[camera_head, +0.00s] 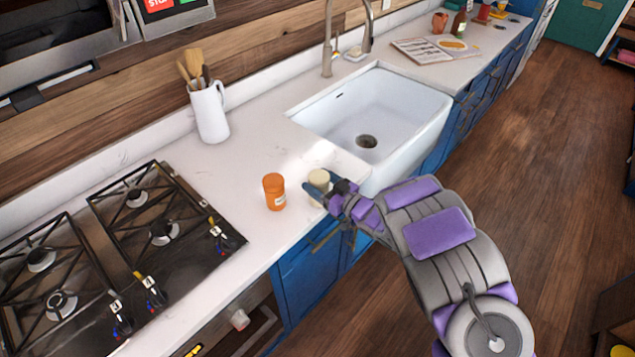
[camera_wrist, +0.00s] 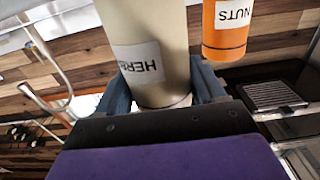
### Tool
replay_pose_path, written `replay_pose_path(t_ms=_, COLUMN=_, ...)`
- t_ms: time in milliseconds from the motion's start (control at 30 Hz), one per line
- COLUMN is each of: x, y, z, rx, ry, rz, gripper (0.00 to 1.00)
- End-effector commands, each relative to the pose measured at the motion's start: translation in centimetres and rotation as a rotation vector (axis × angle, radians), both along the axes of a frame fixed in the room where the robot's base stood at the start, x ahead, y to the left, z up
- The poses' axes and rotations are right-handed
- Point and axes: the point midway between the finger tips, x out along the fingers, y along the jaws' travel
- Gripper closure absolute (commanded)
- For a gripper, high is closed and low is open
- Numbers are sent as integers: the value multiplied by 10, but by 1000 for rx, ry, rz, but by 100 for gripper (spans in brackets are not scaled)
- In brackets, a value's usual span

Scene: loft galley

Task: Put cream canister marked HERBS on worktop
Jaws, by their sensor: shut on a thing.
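The cream canister marked HERBS (camera_wrist: 158,45) fills the middle of the wrist view, its label upside down there. In the head view the canister (camera_head: 319,181) is at the worktop's front edge, between the orange canister and the sink. My gripper (camera_head: 326,190) is shut on it, with one finger on each side in the wrist view (camera_wrist: 160,100). The white worktop (camera_head: 245,170) lies under and behind it. I cannot tell whether the canister's base touches the worktop, as my fingers hide its lower part.
An orange canister marked NUTS (camera_head: 274,191) stands close on the left, apart from the cream one. A white sink (camera_head: 375,115) is to the right, a gas hob (camera_head: 150,225) to the left. A white jug of utensils (camera_head: 209,112) stands at the back. Worktop between jug and sink is clear.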

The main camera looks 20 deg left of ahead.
Motion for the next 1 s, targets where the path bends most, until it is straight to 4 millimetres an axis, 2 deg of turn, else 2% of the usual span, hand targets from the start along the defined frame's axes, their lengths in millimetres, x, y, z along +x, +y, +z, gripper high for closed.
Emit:
replay_pose_path(t_ms=67, x=0, y=2, z=-2, rx=0, ry=-1, rz=0, gripper=69)
replay_pose_path(t_ms=100, x=0, y=3, z=-3, rx=-2, ry=0, rz=0, gripper=29)
replay_pose_path(t_ms=333, x=0, y=7, z=-4, rx=-6, ry=-1, rz=1, gripper=7)
replay_pose_path(t_ms=667, x=0, y=3, z=1, rx=-1, ry=-2, rz=0, gripper=6)
replay_pose_path(t_ms=767, x=-3, y=-8, z=2, rx=-3, ry=-1, rz=-1, gripper=6)
replay_pose_path(t_ms=1000, x=-21, y=-50, z=1, rx=-7, ry=1, rz=-5, gripper=6)
